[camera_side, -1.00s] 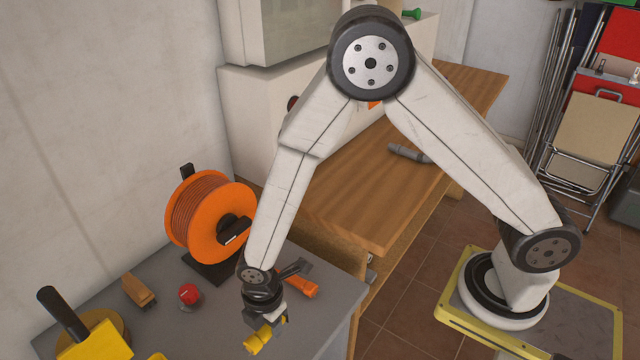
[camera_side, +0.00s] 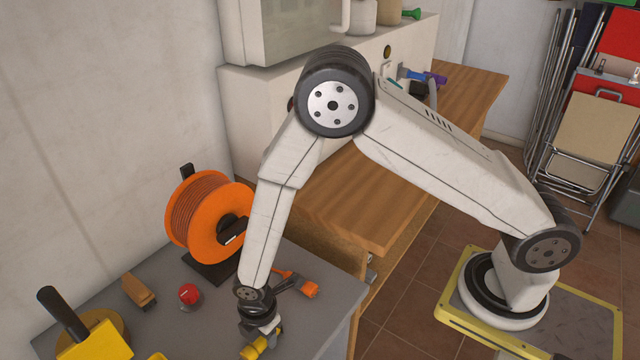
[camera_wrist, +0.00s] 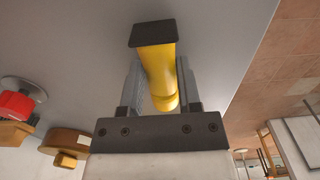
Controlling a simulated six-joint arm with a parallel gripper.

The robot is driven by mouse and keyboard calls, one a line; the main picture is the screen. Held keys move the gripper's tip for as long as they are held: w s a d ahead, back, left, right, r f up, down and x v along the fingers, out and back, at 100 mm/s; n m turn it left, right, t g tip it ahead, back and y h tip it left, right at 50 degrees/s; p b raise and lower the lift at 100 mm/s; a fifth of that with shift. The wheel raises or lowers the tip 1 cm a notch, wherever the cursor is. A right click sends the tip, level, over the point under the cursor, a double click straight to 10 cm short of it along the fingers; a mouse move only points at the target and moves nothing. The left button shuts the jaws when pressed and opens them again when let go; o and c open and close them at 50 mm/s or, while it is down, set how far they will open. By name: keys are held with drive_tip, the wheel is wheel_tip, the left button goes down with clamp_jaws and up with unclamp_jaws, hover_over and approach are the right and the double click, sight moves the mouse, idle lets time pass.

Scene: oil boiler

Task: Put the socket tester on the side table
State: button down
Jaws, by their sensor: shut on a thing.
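The socket tester is most likely the yellow piece (camera_side: 255,347) in my gripper (camera_side: 263,337), low over the grey side table (camera_side: 335,285) in the side view. In the wrist view the yellow piece (camera_wrist: 163,70) has a dark, flat end plate and sits between the two grey fingers of my gripper (camera_wrist: 161,72), which are shut on it. The grey tabletop (camera_wrist: 80,40) lies behind it. I cannot tell whether the piece touches the table.
An orange cable reel (camera_side: 205,220) stands at the table's back. An orange-ended tool (camera_side: 308,289) lies close right of my wrist. A red knob-like thing (camera_side: 189,293), a tan block (camera_side: 139,291) and a yellow tool (camera_side: 95,342) are on the left. A wooden bench (camera_side: 345,205) stands behind.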

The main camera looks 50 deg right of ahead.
drive_tip(key=shift+f, duration=0.2)
drive_tip(key=shift+c, duration=1.5)
unclamp_jaws()
drive_tip(key=shift+r, duration=0.15)
wheel_tip(320, 180, up, 12)
drive_tip(key=s+d+r+m+t, duration=0.1)
drive_tip(key=s+d+r+m, duration=0.2)
drive_tip(key=d+m, duration=0.6)
drive_tip(key=s+d+r+m+t, duration=0.1)
drive_tip(key=s+d+r+m, duration=0.2)
drive_tip(key=d+m, duration=0.6)
wheel_tip(320, 180, up, 2)
drive_tip(key=shift+d+t, duration=0.3)
drive_tip(key=shift+d, duration=0.75)
drive_tip(key=shift+w, duration=0.1)
